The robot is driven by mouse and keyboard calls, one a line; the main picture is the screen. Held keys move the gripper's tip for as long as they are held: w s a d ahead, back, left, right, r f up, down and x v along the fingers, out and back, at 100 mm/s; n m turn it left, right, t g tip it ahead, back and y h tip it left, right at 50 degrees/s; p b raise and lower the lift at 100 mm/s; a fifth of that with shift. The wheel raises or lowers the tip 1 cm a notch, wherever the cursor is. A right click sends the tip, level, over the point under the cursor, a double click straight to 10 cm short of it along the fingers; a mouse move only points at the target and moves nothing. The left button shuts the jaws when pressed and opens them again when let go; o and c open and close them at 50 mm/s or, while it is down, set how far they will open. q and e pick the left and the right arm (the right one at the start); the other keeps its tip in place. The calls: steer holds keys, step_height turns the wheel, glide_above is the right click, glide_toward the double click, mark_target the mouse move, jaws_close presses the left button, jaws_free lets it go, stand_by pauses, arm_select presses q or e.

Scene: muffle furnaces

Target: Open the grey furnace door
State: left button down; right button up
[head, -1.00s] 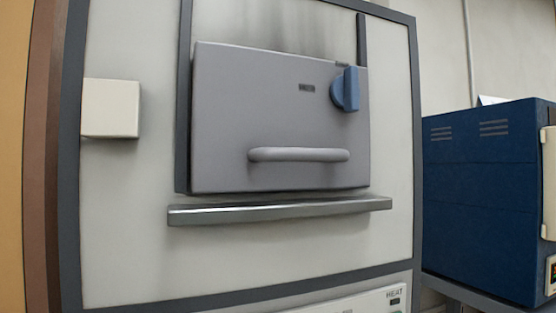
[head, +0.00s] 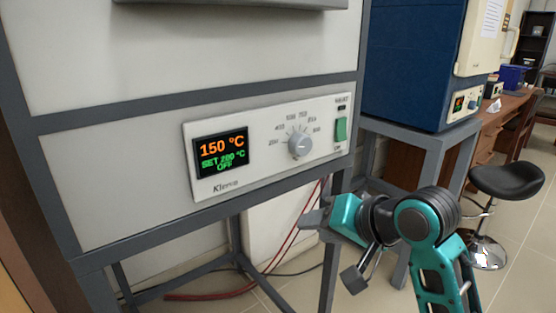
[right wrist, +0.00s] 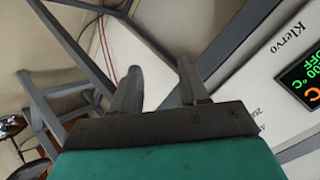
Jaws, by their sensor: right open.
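The grey furnace door is above the top edge of the head view now. Only the dark ledge (head: 240,3) below it shows there. The furnace's control panel (head: 270,147) is in full view, with a display (head: 221,152) reading 150 °C, set 200 °C, OFF. My right gripper (head: 316,216) is low, below the panel's right end, empty and well below the door. In the right wrist view, its two fingers (right wrist: 158,88) stand apart with nothing between them. My left gripper is out of view.
A grey dial (head: 300,145) and a green switch (head: 341,130) sit on the panel. A blue furnace (head: 412,65) stands on a grey stand at the right. A black stool (head: 507,182) and a wooden desk are farther right.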

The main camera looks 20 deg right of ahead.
step_height(320, 180, up, 11)
steer(key=w+m+t+y, duration=0.2)
steer(key=w, duration=0.1)
steer(key=s+d+r+m+t+y, duration=0.1)
steer(key=s+r+y, duration=0.35)
steer(key=r, duration=1.05)
steer(key=s+d+r+t+y, duration=0.1)
steer(key=s+r+t+y, duration=0.3)
steer(key=r, duration=1)
steer(key=w+a+r, duration=0.1)
steer(key=w+a, duration=0.1)
steer(key=a, duration=0.1)
steer(key=w+a+g, duration=0.1)
steer(key=w+a, duration=0.1)
steer(key=w, duration=0.1)
steer(key=w+a+r+g+h, duration=0.1)
steer(key=w+a, duration=0.2)
steer(key=shift+w+a+r+p, duration=0.2)
steer(key=shift+a+r+p, duration=0.1)
steer(key=shift+a+p, duration=0.1)
steer(key=shift+c, duration=0.2)
jaws_close()
